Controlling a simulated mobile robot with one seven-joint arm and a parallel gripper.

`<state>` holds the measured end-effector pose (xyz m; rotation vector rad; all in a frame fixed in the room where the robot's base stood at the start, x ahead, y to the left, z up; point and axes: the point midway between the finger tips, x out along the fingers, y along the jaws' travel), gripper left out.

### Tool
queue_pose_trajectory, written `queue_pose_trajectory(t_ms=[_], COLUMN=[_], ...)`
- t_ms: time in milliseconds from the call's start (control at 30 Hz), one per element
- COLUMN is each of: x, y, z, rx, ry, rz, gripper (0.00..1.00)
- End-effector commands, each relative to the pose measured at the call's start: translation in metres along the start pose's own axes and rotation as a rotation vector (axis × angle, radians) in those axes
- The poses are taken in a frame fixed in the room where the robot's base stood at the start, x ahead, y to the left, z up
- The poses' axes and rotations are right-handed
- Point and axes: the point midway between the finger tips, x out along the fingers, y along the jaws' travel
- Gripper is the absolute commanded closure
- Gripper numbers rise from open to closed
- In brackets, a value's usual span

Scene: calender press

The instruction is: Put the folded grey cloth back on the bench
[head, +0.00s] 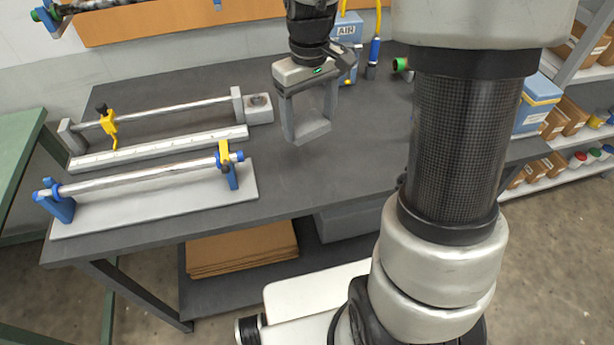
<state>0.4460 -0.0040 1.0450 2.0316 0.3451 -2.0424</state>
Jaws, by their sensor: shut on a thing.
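My gripper (307,120) is in the upper middle of the head view, pointing down over the bench. Its two fingers are far apart but closed on the folded grey cloth (311,132). The cloth is a small light-grey folded piece spanning the fingertips at their lower ends. The dark grey bench (345,175) lies below. I cannot tell from this one view whether the cloth touches the bench top or hangs just above it.
Two fixtures with metal rods, one behind (165,112) and one in front on a grey plate (160,205), fill the bench's left side. A blue AIR box (347,28) stands behind. The bench's middle is bare. My arm hides part of the right side. Shelves with boxes (570,115) stand right.

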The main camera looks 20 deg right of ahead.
Motion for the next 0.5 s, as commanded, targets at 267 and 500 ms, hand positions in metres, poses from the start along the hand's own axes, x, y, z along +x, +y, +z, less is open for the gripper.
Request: queue_pose_trajectory(t_ms=[267, 500], x=[0.028, 0.062], y=[-0.001, -0.001], z=[0.003, 0.002], rx=[-0.058, -0.056], ry=[-0.005, -0.002], rz=[-0.004, -0.003], gripper=[0.48, 0.48])
